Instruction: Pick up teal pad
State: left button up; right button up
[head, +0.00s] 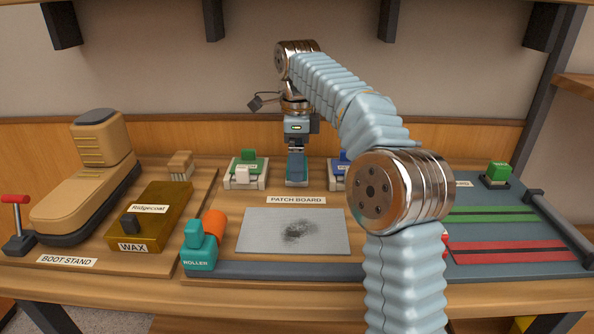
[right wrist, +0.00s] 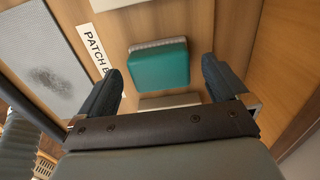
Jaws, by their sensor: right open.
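The teal pad (right wrist: 158,68) lies on a pale base on the wooden board, between my right gripper's two dark fingers in the right wrist view. In the head view the pad (head: 296,172) shows at the back middle, just below my right gripper (head: 297,151). The right gripper is open, pointing down, with clear gaps on both sides of the pad in the wrist view. How high the fingertips are above it is hard to tell. My left gripper is not in view.
Holders with a green-and-white piece (head: 246,174) and a blue piece (head: 340,168) flank the pad closely. A grey patch sheet (head: 293,232) with a dark smudge lies in front. A teal roller (head: 200,250), wax block (head: 152,215) and boot stand (head: 85,190) are left.

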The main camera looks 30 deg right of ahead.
jog(key=shift+f, duration=0.95)
jog(key=shift+c, duration=0.3)
jog(key=c, duration=1)
jog(key=shift+r, duration=0.15)
jog(key=shift+s+a+r, duration=0.1)
jog(key=shift+r, duration=0.15)
notch_tip(320, 180, up, 6)
jog(key=shift+r, duration=0.1)
jog(key=s+a+b, duration=0.3)
jog(key=s+a, duration=0.2)
jog(key=s, duration=0.3)
jog(key=s+a+b, duration=0.3)
jog(key=s+a, duration=0.2)
jog(key=s, duration=0.3)
jog(key=shift+s+a, duration=0.15)
jog(key=shift+s, duration=0.25)
